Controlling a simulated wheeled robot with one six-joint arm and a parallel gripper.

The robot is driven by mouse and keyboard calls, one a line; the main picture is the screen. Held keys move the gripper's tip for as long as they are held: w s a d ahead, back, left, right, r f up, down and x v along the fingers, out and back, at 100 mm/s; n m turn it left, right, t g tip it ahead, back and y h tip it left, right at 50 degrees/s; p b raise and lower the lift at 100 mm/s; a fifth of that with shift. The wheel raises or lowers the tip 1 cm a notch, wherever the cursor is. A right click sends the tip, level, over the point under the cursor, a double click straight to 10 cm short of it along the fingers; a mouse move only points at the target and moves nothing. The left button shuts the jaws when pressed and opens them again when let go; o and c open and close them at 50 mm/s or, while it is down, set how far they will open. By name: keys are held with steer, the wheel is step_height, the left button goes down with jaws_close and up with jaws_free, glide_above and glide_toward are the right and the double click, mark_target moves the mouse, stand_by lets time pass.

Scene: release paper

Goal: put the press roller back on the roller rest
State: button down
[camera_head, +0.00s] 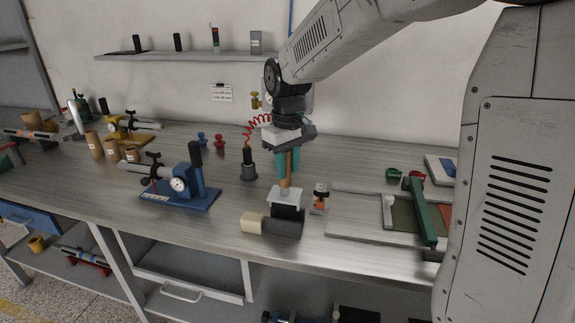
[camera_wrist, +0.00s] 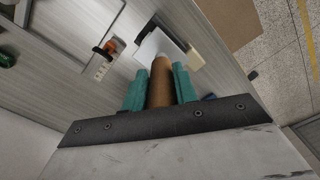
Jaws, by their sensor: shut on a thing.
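My gripper (camera_head: 288,168) has teal fingers shut on the brown wooden handle of the press roller (camera_head: 285,190). The handle points down to a pale grey-white bracket with a dark part under it. In the wrist view the handle (camera_wrist: 160,82) runs between the fingers to the white bracket. Just below and in front, a cream block (camera_head: 252,222) and a dark rounded piece (camera_head: 284,228) lie near the bench's front edge. I cannot tell whether they belong to the roller, or whether they touch it. I cannot tell which thing is the roller rest.
A small orange-and-black tool (camera_head: 319,197) stands close on the right. Beyond it is a framed board (camera_head: 360,223) with a green bar (camera_head: 423,212). A dark cylinder (camera_head: 248,165) on a grey base and a blue gauge stand (camera_head: 190,192) stand on the left.

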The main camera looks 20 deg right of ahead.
mark_target(288, 188)
steer(key=shift+f, duration=2.75)
steer(key=c, duration=1)
jaws_free()
step_height(288, 188, up, 8)
steer(key=shift+f, duration=0.1)
